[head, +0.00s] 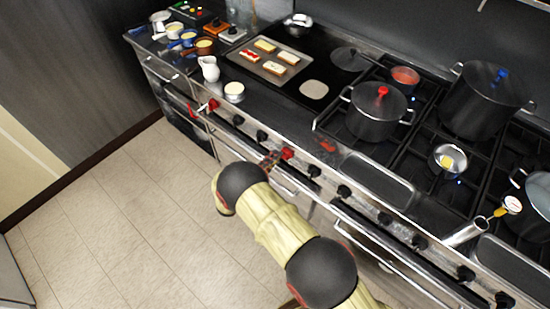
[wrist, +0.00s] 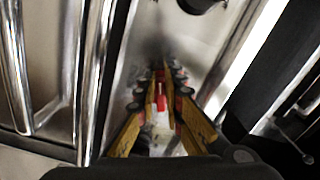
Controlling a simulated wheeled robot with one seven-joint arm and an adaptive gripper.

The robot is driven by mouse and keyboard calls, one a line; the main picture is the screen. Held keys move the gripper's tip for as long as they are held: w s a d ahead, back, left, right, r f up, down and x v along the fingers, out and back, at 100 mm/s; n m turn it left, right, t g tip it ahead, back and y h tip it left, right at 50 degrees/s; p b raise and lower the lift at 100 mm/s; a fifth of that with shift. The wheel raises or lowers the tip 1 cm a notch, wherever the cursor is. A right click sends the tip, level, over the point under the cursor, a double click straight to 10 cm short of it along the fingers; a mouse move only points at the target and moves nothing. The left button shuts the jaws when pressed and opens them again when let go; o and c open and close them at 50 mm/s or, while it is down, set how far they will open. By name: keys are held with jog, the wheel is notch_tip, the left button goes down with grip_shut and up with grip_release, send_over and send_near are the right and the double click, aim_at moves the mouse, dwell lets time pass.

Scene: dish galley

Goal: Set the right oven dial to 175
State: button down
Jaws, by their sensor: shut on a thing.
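My gripper (head: 271,159) is at the front panel of the range, shut on a red dial (head: 287,153). In the wrist view, the gripper's two yellow fingers (wrist: 161,100) close on both sides of the red dial (wrist: 161,88), which shows between them. The dial's scale and number marks cannot be read, so its setting cannot be told. A second red dial (head: 213,104) is on the same panel further left, apart from my gripper.
Several black knobs (head: 343,191) line the panel on both sides. Oven door handles (head: 375,243) run below it. Pots, including a lidded one (head: 376,115), stand on the burners. A tray of toast (head: 270,63) lies on the flat top. The floor (head: 120,220) is clear.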

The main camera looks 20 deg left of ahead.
jog(key=shift+d, duration=0.35)
jog(key=c, duration=1.6)
grip_release()
jog(key=shift+w, duration=0.15)
jog(key=o, duration=0.3)
jog(key=shift+o, duration=0.2)
jog(key=shift+a, duration=0.15)
jog(key=shift+s+a, duration=0.15)
jog(key=shift+s, duration=0.2)
jog(key=v, duration=1.1)
jog(key=shift+s, duration=0.15)
